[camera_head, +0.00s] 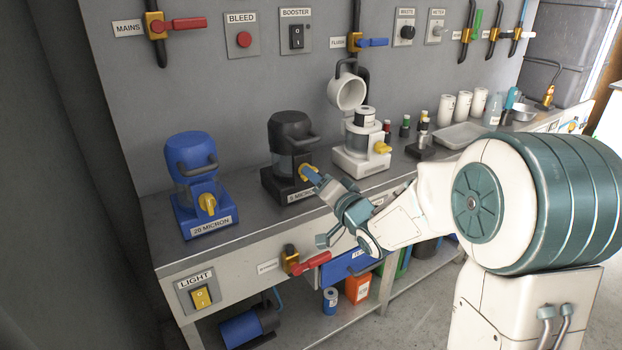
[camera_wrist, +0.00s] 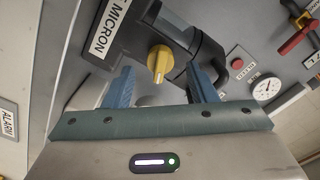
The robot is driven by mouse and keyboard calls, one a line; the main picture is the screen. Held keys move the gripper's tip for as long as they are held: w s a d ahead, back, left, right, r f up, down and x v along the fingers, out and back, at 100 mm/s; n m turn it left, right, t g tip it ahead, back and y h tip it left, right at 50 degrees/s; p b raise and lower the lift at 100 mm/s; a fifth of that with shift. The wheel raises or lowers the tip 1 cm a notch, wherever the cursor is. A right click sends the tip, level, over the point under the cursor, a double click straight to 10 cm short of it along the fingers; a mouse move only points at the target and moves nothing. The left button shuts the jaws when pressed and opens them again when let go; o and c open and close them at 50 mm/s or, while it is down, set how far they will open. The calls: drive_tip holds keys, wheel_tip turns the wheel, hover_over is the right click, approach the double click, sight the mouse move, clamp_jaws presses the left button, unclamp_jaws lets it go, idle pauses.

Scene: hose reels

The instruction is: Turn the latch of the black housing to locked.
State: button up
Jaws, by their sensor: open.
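The black housing (camera_head: 289,130) stands on the bench between a blue and a white housing. Its yellow latch (camera_head: 307,172) is low on its front. My gripper (camera_head: 318,181) is open right in front of this latch. In the wrist view the black housing (camera_wrist: 128,42) fills the upper middle, tilted in the picture. The latch (camera_wrist: 159,62) shows between and just beyond the two blue fingers of my gripper (camera_wrist: 162,78). I cannot tell whether a finger touches it. The fingers partly hide the latch and label in the head view.
The blue housing (camera_head: 191,165) with its own yellow latch stands to the left. A red-handled valve (camera_head: 310,262) sticks out below the bench edge. Wall valves and switches are behind.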

drive_tip(key=shift+x, duration=1.65)
drive_tip(key=c, duration=1)
